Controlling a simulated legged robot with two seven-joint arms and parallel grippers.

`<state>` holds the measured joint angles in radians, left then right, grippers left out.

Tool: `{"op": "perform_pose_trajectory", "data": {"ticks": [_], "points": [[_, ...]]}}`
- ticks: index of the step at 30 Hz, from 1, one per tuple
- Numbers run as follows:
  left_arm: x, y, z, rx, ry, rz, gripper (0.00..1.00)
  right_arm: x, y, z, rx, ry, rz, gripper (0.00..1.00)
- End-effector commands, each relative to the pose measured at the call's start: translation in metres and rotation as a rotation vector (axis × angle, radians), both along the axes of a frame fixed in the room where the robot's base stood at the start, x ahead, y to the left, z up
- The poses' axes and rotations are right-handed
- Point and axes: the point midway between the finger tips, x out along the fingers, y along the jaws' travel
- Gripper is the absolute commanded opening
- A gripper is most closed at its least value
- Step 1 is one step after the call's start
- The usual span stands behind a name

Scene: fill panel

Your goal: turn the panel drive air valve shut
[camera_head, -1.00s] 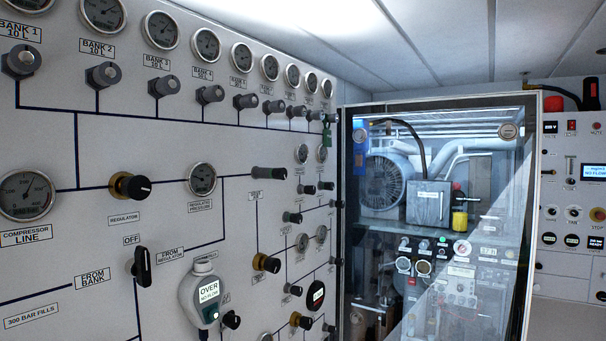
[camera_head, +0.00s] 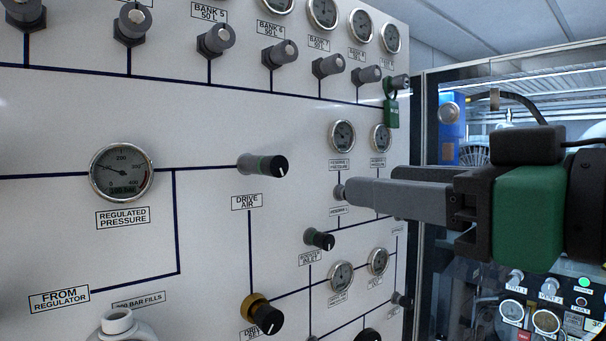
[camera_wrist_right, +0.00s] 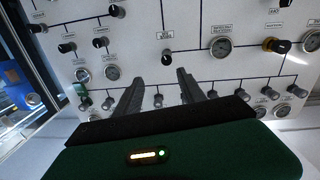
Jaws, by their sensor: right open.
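The drive air valve (camera_head: 265,166) is a black-tipped grey knob on the panel, above the DRIVE AIR label (camera_head: 247,202) in the head view. It also shows in the right wrist view (camera_wrist_right: 167,57), just beyond the fingertips. My right gripper (camera_head: 348,190) comes in from the right, its fingers pointing left, to the right of the valve and apart from it. In the right wrist view its two fingers (camera_wrist_right: 160,82) are spread with nothing between them. My left gripper is not in view.
The regulated pressure gauge (camera_head: 122,172) sits left of the valve. The booster inlet knob (camera_head: 319,239) and a brass-based knob (camera_head: 262,314) are below. Small gauges (camera_head: 341,136) and a green tag (camera_head: 391,111) are near the gripper. A glazed cabinet (camera_head: 470,110) stands at right.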

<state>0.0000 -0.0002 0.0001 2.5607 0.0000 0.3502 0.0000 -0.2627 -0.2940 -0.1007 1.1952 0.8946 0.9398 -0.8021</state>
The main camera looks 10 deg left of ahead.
Motion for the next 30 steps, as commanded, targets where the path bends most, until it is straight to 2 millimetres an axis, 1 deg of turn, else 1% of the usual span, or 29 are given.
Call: {"op": "perform_pose_trajectory", "data": {"ticks": [1,2,5,9,15,18,20,24,27,30], "points": [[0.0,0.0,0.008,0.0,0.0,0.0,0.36,-0.013,0.012,0.015,-0.002,-0.029,0.027,0.47],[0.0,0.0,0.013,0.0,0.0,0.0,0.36,-0.01,0.015,0.016,-0.002,-0.03,0.028,0.47],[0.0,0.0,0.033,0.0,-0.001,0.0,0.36,0.004,0.027,0.02,-0.003,-0.025,0.026,0.47],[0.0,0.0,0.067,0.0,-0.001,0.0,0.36,0.027,0.048,0.022,0.001,-0.019,0.024,0.47],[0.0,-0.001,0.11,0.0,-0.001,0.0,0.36,0.043,0.064,0.02,0.0,-0.016,0.019,0.47],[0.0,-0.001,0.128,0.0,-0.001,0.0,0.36,0.062,0.086,0.018,0.0,-0.013,0.019,0.47],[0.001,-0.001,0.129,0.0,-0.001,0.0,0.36,0.073,0.097,0.012,0.0,-0.014,0.018,0.47],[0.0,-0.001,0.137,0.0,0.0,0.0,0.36,0.09,0.117,0.01,0.0,-0.016,0.017,0.47],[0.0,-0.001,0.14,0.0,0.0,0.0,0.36,0.097,0.125,0.009,0.001,-0.017,0.017,0.47],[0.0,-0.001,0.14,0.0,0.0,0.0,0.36,0.1,0.128,0.008,0.001,-0.018,0.016,0.47]]}}
